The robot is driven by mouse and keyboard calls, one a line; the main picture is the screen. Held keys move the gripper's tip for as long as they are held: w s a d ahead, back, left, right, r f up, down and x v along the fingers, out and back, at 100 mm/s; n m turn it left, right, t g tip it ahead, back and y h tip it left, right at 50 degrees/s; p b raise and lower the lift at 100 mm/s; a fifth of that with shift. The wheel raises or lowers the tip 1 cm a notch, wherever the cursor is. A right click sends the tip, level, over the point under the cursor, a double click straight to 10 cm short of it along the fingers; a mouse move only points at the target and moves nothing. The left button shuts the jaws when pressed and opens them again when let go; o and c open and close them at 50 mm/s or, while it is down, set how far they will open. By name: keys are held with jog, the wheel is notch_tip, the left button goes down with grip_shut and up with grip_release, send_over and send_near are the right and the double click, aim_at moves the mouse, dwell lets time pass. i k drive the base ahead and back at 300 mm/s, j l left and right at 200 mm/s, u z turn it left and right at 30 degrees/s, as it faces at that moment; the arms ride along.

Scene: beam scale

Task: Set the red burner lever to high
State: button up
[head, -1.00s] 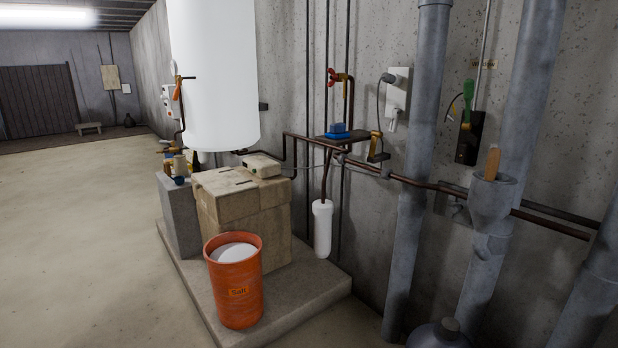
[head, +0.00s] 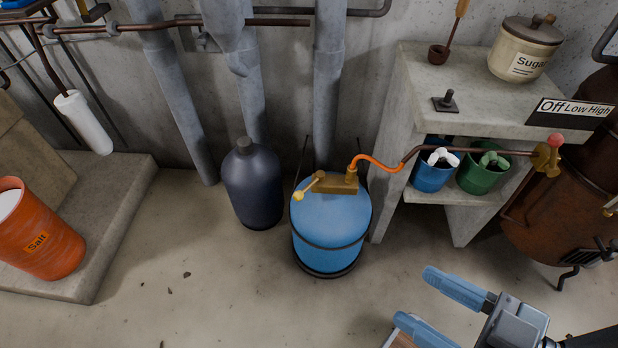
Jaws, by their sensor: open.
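The red burner lever (head: 556,139) is a small red knob on a brass valve (head: 545,160) at the right of the head view. The valve sits at the end of a dark pipe, beside a rusty brown boiler (head: 550,215). A black label (head: 570,113) above it reads Off, Low, High from left to right. The red knob is below the label; its exact setting is hard to tell. My gripper (head: 412,302) is at the lower right, its two blue fingers apart and empty. It is well away from the lever, in front of the shelf.
A blue gas tank (head: 332,228) with an orange hose (head: 375,160) stands mid-floor beside a dark bottle (head: 252,185). A concrete shelf (head: 420,75) holds a sugar jar (head: 525,50), with blue (head: 432,176) and green (head: 478,178) buckets below.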

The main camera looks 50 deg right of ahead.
aim_at(555, 140)
jog(key=l+z, duration=0.1)
jog(key=z, duration=0.35)
jog(key=k+l+z, duration=0.1)
jog(key=z, duration=0.3)
jog(key=l+z, duration=0.2)
jog(key=z, duration=0.25)
jog(key=l+z, duration=0.15)
jog(key=z, duration=0.3)
jog(key=k+j+u, duration=0.1)
jog(key=k+u, duration=0.2)
jog(key=k+j+u, duration=0.25)
jog(key=k+l, duration=0.05)
